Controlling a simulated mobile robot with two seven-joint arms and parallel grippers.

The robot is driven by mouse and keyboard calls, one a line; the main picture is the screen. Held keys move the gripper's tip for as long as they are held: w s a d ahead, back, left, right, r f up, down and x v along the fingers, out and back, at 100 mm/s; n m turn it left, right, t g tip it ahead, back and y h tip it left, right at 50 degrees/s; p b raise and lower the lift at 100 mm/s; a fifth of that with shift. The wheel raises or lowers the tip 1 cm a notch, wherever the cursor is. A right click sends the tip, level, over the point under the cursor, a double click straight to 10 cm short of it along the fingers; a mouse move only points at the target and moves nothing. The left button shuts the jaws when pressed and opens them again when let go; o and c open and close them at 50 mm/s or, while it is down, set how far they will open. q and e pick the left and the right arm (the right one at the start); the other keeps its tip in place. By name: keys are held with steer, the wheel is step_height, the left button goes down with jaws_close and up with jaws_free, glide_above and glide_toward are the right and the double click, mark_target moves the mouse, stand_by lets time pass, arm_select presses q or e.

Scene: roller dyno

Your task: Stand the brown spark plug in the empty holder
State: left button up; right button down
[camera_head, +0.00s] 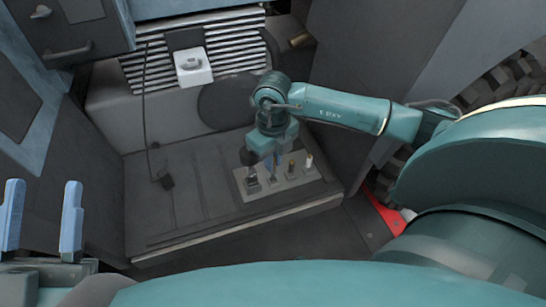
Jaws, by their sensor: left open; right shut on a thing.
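A pale holder tray (318,177) sits on the machine's dark deck. A plug with a white top (309,163) stands upright at its right end, and a brownish, dark-tipped plug (291,168) stands just left of it. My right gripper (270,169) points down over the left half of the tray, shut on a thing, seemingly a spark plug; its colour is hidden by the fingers. A small dark piece (252,182) shows at the tray's left end. I cannot tell which holder is empty. My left gripper (42,222) is open and empty at the lower left, far from the tray.
A white box (193,67) is on the ribbed housing behind. The deck's middle left is clear.

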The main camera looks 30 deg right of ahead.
steer(key=shift+f, duration=0.3)
steer(key=shift+f, duration=0.1)
